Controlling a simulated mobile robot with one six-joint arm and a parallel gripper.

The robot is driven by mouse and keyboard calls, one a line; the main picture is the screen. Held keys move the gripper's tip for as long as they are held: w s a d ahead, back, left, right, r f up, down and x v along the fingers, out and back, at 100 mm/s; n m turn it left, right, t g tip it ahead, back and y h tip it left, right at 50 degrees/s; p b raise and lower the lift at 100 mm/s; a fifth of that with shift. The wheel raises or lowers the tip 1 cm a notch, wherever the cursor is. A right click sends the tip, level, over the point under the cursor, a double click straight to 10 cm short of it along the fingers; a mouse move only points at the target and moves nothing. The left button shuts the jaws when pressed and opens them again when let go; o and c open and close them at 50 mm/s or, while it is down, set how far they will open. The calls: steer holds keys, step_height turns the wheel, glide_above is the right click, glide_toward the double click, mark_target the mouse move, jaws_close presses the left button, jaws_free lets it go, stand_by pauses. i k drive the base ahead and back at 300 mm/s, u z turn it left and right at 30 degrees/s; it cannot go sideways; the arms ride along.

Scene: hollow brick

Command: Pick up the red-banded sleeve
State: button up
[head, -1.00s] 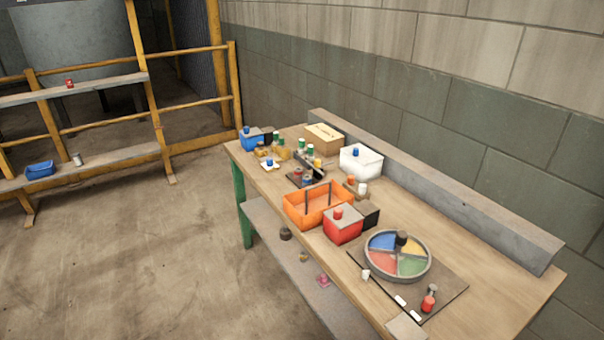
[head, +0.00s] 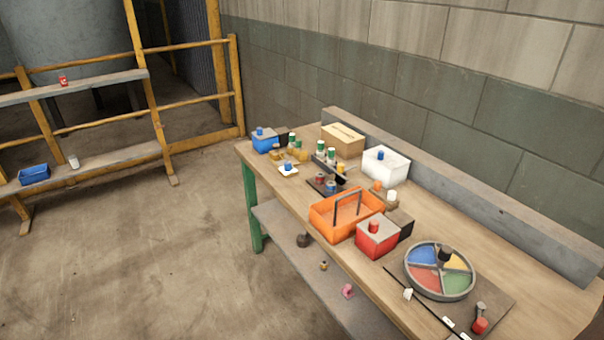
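No piece is clearly a red-banded sleeve at this size. Small red cylindrical pieces show in the head view. One red piece with a pale mark (head: 62,81) stands on the upper rail shelf at the far left. Another red cylinder (head: 373,227) stands on the red box (head: 377,240) on the workbench. A third red cylinder (head: 480,325) is at the bench's near right, beside a grey piece (head: 481,309). My gripper is not in view.
The workbench (head: 520,225) carries an orange tote (head: 334,229), a four-coloured round tray (head: 410,281), a white bin (head: 398,167), a cardboard box (head: 343,141) and several small cylinders. A blue bin (head: 34,174) and pale cylinder (head: 73,161) are on the lower left shelf. The floor (head: 140,255) between is clear.

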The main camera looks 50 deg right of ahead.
mark_target(320, 180)
steer(key=i, duration=1.15)
steer(key=z, duration=0.05)
